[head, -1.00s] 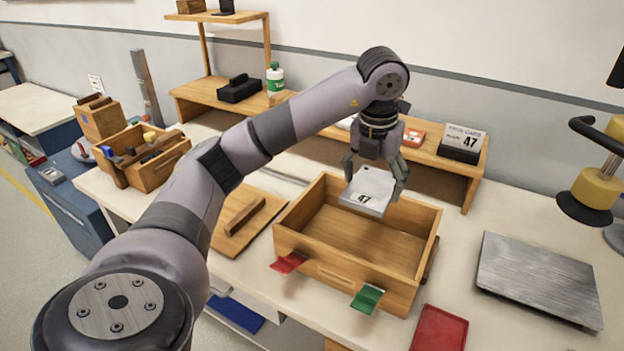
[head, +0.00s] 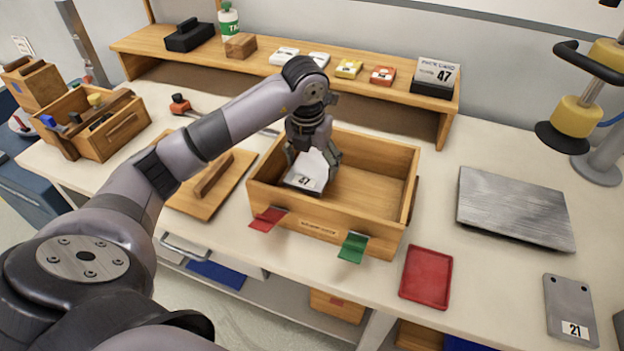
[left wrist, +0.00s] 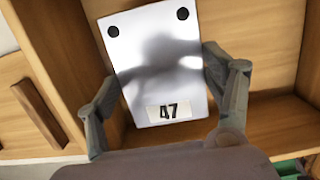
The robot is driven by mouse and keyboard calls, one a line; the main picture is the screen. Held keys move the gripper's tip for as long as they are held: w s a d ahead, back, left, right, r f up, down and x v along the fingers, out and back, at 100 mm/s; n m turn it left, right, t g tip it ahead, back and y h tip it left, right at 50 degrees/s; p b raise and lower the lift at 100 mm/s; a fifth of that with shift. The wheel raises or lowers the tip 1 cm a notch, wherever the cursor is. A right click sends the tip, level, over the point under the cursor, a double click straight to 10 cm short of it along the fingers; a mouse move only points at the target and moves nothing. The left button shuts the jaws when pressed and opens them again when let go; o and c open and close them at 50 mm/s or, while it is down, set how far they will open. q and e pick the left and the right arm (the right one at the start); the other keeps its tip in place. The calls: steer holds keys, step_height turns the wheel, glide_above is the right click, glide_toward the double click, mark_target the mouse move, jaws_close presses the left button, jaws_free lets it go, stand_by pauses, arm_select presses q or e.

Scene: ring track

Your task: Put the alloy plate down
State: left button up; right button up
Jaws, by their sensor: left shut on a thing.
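The alloy plate (head: 307,177) is a silvery plate with two dark holes and a label reading 47. My left gripper (head: 312,158) is shut on it, inside the open wooden box (head: 385,160), towards the box's left side. In the left wrist view the plate (left wrist: 165,60) lies between the two fingers of my gripper (left wrist: 165,95), with the box's wooden walls around it. I cannot tell whether the plate's lower edge touches the box floor. My right gripper is not in view.
The box has a red tab (head: 268,219) and a green tab (head: 353,247) in front. A red tray (head: 426,277), a grey metal slab (head: 515,208) and another plate marked 21 (head: 571,308) lie to the right. A wooden board (head: 185,200) lies left. A shelf (head: 400,100) stands behind.

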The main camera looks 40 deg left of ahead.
mark_target(309, 174)
arm_select(q)
steer(key=shift+f, duration=2.85)
steer(key=o, duration=1.6)
steer(key=shift+f, duration=0.15)
steer(key=r, duration=0.4)
steer(key=s+r, duration=0.1)
steer(key=r, duration=0.3)
steer(key=r+b, duration=0.1)
steer(key=r, duration=0.3)
steer(key=shift+s+d+r, duration=0.1)
steer(key=shift+s+d, duration=0.2)
steer(key=shift+s, duration=0.1)
